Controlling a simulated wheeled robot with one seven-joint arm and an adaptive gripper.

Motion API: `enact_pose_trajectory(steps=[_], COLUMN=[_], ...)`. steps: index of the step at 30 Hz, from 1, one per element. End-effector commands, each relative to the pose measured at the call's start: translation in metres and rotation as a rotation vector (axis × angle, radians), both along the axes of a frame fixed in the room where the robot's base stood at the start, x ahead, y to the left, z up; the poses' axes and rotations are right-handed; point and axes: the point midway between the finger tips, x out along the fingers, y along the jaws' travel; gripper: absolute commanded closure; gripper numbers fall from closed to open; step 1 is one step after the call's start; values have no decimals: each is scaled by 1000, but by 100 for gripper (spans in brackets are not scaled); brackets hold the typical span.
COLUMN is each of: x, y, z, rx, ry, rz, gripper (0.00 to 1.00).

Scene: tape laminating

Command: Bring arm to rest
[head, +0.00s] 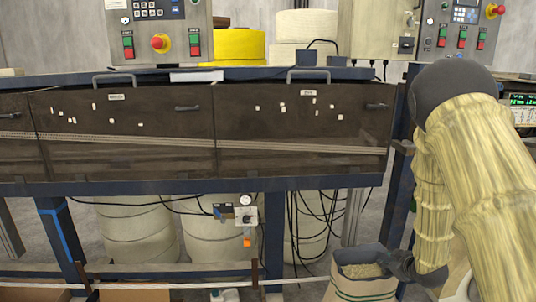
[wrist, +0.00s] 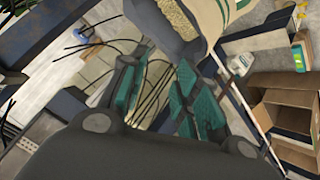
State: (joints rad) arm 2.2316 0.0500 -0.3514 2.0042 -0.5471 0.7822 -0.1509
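My arm fills the right side of the head view, in a pale yellow cover with a dark joint at its top. Nothing is held in the gap. Beyond the fingertips is the open sack (wrist: 212,20) of pale granules, which also shows at the lower right of the head view (head: 363,288).
The machine (head: 120,145) with dark window panels and a blue frame spans the left and middle. Control boxes (head: 160,28) stand above it. Cables (head: 315,215) hang below. An open cardboard box (wrist: 290,108) and a white bottle (wrist: 240,63) lie right in the wrist view.

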Motion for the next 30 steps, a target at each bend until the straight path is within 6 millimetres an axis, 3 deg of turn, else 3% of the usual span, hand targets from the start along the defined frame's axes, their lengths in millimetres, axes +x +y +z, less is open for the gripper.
enact_pose_trajectory(steps=[1,6,11,15,24,30], x=[-18,-78,-145,-210,-364,-451], y=[9,38,65,89,138,164], z=[-26,-97,-155,-198,-257,-268], rx=[25,105,166,211,269,280], ry=[41,170,299,417,680,824], rz=[-20,-106,-193,-273,-453,-554], gripper=[69,69,69,69,69,69])
